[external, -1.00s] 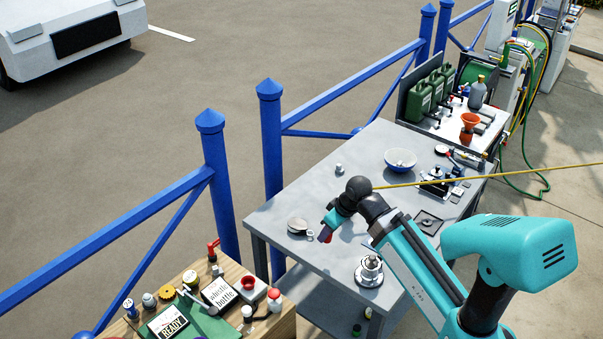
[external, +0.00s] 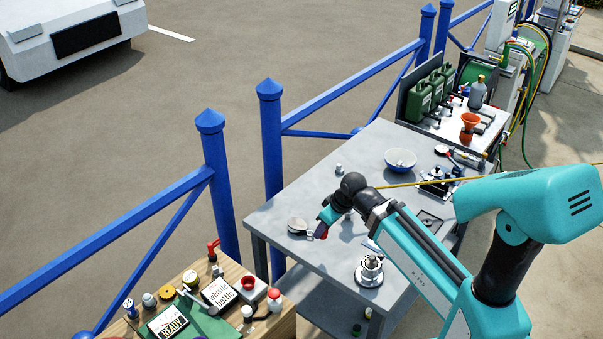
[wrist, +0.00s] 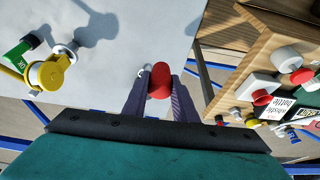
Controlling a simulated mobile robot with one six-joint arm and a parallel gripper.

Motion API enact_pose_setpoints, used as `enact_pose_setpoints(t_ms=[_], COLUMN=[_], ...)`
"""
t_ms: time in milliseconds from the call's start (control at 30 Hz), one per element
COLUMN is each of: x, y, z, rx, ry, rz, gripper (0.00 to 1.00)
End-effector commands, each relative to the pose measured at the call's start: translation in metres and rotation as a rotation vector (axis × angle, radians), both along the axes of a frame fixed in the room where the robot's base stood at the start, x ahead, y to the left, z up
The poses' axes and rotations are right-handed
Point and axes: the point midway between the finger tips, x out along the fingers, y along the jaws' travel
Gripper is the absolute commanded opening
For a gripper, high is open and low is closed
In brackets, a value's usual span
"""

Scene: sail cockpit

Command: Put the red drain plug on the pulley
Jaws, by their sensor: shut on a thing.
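The red drain plug (wrist: 160,80) is between the two fingers of my gripper (wrist: 158,86) in the wrist view. My gripper is shut on it above the grey table. In the external view my gripper (external: 321,231) is low over the table's left part, with a little red at its tip. Just left of the tip lies a grey round thing that looks like the pulley (external: 297,225). I cannot tell whether the plug touches it. In the wrist view a small whitish ring (wrist: 144,72) shows beside the plug; I cannot tell what it belongs to.
A metal winch-like piece (external: 370,270) stands near the table's front edge. A white-blue bowl (external: 400,160) stands farther back. A cluttered wooden table (external: 285,322) is at lower left.

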Motion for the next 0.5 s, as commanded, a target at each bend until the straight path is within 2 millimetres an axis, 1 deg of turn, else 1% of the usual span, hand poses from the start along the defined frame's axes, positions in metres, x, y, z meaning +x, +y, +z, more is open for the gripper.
enact_pose_setpoints(t_ms=[33,167,500], x=[0.0,0.001,0.033], y=[0.0,0.001,0.02], z=[0.003,0.003,-0.002], rx=[0.0,-0.001,-0.001], ry=[0.0,0.001,0.001], rz=[0.0,0.0,0.0], gripper=[0.04,0.04,0.04])
